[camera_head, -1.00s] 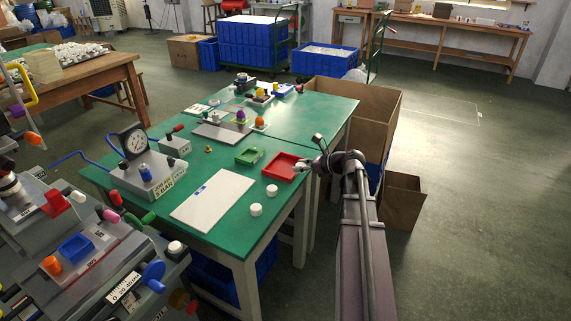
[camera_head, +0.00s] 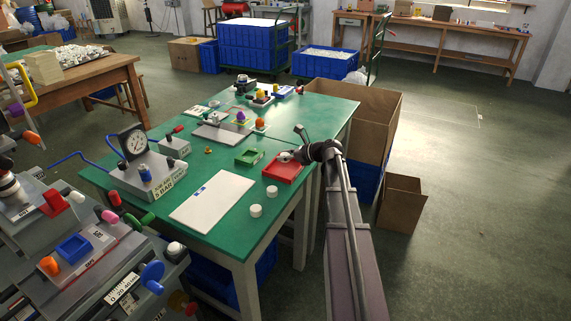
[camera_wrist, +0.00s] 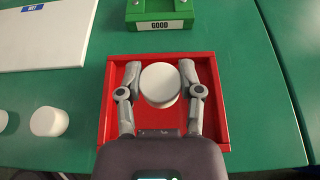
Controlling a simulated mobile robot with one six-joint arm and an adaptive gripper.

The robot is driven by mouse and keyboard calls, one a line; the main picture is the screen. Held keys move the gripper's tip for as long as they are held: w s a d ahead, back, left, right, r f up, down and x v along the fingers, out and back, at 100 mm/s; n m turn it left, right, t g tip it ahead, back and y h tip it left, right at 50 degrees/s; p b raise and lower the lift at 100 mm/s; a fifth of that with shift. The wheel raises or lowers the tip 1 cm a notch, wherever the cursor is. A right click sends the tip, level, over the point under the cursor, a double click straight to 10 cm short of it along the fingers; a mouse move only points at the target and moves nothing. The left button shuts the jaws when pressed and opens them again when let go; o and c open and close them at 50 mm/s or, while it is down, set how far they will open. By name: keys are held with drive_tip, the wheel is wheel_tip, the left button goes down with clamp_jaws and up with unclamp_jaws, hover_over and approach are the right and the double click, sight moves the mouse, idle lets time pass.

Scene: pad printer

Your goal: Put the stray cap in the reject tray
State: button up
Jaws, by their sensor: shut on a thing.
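A round white cap (camera_wrist: 160,84) sits between the two fingers of my gripper (camera_wrist: 160,80) in the wrist view. The fingers are shut on its sides. The cap is over the red tray (camera_wrist: 222,125); I cannot tell how high it is above the tray floor. In the head view the red tray (camera_head: 290,177) lies near the right edge of the green table, and my gripper (camera_head: 284,157) is at its far side.
Two white caps (camera_head: 256,210) (camera_head: 272,191) stand on the green table near the tray. A green tray marked GOOD (camera_wrist: 160,25) lies beyond the red one. A white board (camera_head: 212,200) lies to the left. Cardboard boxes (camera_head: 402,203) stand on the floor to the right.

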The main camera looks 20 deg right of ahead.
drive_tip(key=shift+f+b, duration=1.75)
drive_tip(key=shift+f, duration=0.05)
drive_tip(key=shift+f, duration=0.15)
drive_tip(key=o, duration=0.7)
drive_tip(key=shift+o, duration=0.2)
drive_tip(key=shift+r, duration=0.25)
drive_tip(key=p+v, duration=0.4)
drive_tip(key=v, duration=0.8)
drive_tip(key=shift+p, duration=0.35)
drive_tip(key=shift+f, duration=0.1)
